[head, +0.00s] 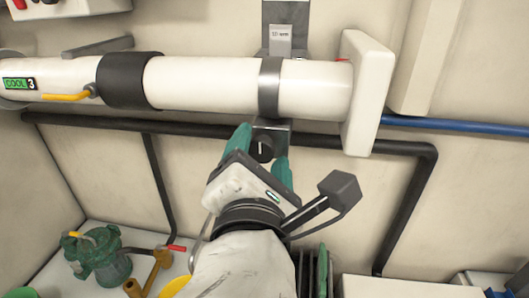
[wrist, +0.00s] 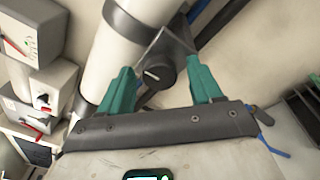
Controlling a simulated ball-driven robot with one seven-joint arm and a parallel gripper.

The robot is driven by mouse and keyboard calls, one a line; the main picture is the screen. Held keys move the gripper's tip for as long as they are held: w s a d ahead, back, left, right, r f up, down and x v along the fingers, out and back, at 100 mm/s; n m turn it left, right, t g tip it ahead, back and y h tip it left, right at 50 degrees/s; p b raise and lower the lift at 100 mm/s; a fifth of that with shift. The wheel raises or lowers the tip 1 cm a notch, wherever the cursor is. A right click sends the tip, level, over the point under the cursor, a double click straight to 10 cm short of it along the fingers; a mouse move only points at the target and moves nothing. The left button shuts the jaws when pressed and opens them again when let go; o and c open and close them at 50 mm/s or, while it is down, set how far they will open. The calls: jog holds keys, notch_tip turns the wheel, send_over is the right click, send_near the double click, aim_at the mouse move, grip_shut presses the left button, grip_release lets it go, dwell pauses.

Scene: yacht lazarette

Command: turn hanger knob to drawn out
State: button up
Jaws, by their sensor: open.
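The hanger knob (head: 261,149) is a round black knob with a pale pointer line, on a metal bracket under the grey clamp band (head: 270,88) of the white pipe. In the head view its line looks near vertical. In the wrist view the knob (wrist: 158,73) sits between and beyond my two green fingers, its line slanting near level. My gripper (head: 263,152) is open around the knob's sides; the wrist view shows a gap between each finger (wrist: 162,82) and the knob.
The white pipe (head: 205,83) with a COOL 3 label and yellow lever (head: 66,97) runs across above. A black pipe (head: 330,141) runs behind the knob. A white block (head: 366,95) stands right of it. A green pump (head: 97,254) stands lower left.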

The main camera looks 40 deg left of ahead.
jog(key=c, duration=1)
jog(key=shift+c, duration=0.2)
